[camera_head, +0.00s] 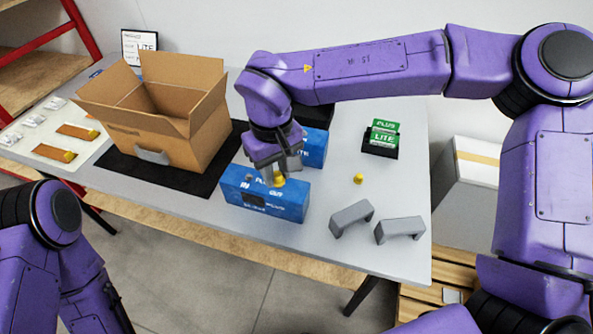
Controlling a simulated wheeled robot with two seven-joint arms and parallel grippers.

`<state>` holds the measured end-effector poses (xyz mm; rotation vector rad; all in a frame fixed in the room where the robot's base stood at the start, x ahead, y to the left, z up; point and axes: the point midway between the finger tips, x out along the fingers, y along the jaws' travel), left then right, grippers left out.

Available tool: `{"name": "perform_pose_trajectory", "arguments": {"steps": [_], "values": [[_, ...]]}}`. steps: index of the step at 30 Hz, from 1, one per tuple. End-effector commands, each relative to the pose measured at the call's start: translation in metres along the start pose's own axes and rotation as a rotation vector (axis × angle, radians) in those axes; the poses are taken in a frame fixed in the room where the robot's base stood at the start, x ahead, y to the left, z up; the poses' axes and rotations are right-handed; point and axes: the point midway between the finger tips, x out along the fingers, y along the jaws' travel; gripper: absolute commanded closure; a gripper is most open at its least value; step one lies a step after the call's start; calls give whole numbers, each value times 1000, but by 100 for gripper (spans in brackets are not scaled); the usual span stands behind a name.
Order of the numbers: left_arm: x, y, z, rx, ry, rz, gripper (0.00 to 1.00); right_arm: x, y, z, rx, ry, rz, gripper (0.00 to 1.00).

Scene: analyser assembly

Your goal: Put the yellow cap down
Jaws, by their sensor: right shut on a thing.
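My right gripper (273,168) points down over the front blue box (292,205) and is shut on a yellow cap (279,179). I cannot tell whether the cap touches the box. A second yellow cap (358,179) stands on the grey table (335,268) to the right of the box. Only upper links of my left arm show at the lower left; its gripper is out of view.
Another blue box (316,148) stands behind the gripper. An open cardboard box (205,140) stands on a black mat (120,166). Green cards in a black holder (380,150) and two grey brackets (351,216) (399,230) are at the right. Yellow-ended parts (55,152) lie far left.

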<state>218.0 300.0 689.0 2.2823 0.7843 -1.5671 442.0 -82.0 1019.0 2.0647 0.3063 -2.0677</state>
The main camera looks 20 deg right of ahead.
Motion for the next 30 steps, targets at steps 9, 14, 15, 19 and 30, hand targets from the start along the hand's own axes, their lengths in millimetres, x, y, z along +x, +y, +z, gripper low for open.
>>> {"name": "perform_pose_trajectory", "arguments": {"steps": [9, 14, 15, 19, 30], "values": [[0, 0, 0, 0, 0, 0, 55, 1, -53, -67, 251, 0, 0, 100], [0, 0, 0, 0, 0, 0, 55, 0, -60, -77, 292, 0, -2, 100], [0, 0, 0, 0, 0, 0, 55, 0, -60, -77, 294, 0, -2, 100], [0, 0, 0, 0, 0, 0, 55, 1, -58, -77, 294, 0, -1, 100], [0, 0, 0, 0, 0, 0, 55, 42, 70, -46, 311, 12, 20, 100]]}}
